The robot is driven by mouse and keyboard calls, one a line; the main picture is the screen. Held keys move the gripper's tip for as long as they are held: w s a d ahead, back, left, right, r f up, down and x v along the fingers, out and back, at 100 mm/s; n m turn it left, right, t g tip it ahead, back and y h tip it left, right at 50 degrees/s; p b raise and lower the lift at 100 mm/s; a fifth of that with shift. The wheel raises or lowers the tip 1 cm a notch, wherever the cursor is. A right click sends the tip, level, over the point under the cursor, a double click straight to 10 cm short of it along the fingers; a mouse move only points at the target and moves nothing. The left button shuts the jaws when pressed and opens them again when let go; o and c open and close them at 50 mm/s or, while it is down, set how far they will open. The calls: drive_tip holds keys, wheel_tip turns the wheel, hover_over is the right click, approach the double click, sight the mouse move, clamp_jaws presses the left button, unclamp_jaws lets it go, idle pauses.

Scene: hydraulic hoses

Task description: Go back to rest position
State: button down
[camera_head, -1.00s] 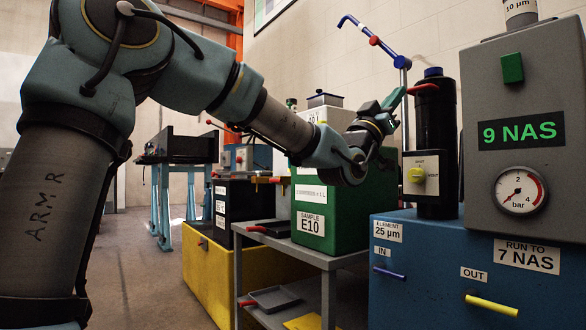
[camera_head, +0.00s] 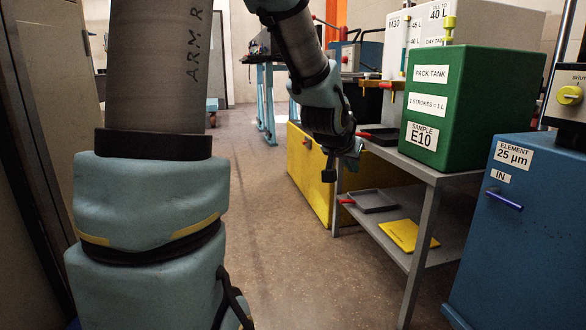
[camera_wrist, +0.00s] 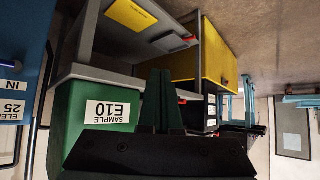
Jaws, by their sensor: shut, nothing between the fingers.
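My arm hangs folded down at the left and middle of the head view. My gripper (camera_head: 330,170) points down in open air, left of the grey shelf table and in front of the yellow cabinet. In the wrist view its dark green fingers (camera_wrist: 161,97) are together with nothing between them. The wrist view is upside down. The green pack tank (camera_head: 462,105) with the E10 sample label stands on the grey table (camera_head: 460,178), right of and apart from my gripper; it also shows in the wrist view (camera_wrist: 75,130).
A blue cabinet (camera_head: 530,235) with an IN port stands at the right. A yellow cabinet (camera_head: 306,175) is behind my gripper. The lower shelf holds a dark tray (camera_head: 372,201) and a yellow pad (camera_head: 408,234). Brown floor (camera_head: 300,270) is open in the middle.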

drive_tip(key=s+a+f+n+g+y+p, duration=0.1)
drive_tip(key=s+a+f+n+g+y, duration=0.2)
drive_tip(key=s+a, duration=0.6)
drive_tip(key=s+a+f+n+g+y+p, duration=0.2)
drive_tip(key=s+a+f+g, duration=0.2)
drive_tip(key=s+a, duration=0.55)
wheel_tip(320, 180, up, 37)
drive_tip(key=w+a+p, duration=0.2)
drive_tip(key=p, duration=3.5)
drive_tip(key=shift+w+a+r, duration=0.15)
drive_tip(key=shift+w+a, duration=0.05)
drive_tip(key=shift+w, duration=0.15)
drive_tip(key=c, duration=1.6)
unclamp_jaws()
